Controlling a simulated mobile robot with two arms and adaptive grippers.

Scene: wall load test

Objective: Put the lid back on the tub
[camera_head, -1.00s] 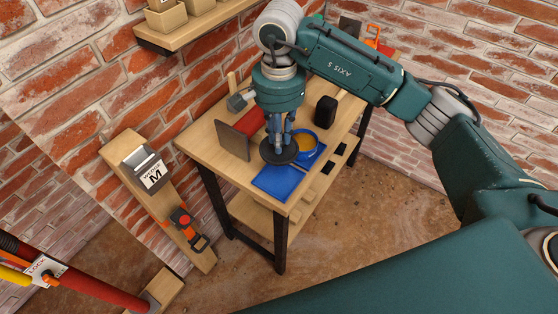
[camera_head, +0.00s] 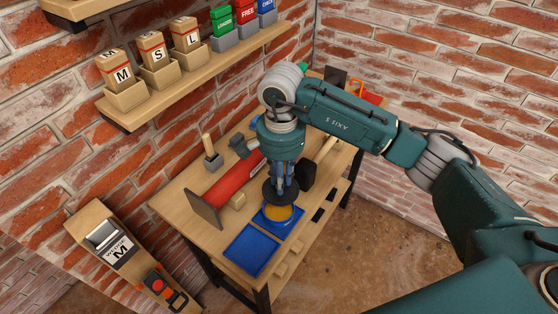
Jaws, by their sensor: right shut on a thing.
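My right gripper (camera_head: 281,183) comes down over the workbench, shut on a dark round lid (camera_head: 271,197). The lid overlaps the tub's far part in this view, and most of the yellow contents still show. The lid looks apart from the rim and roughly level, but I cannot tell the height between them. My left gripper is not in view.
A blue mat (camera_head: 251,249) lies on the bench (camera_head: 178,200) in front of the tub. A red cylinder (camera_head: 233,178) with an end plate is to the left, and a black object (camera_head: 307,174) is close on the right. A shelf (camera_head: 114,110) with several boxes is above.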

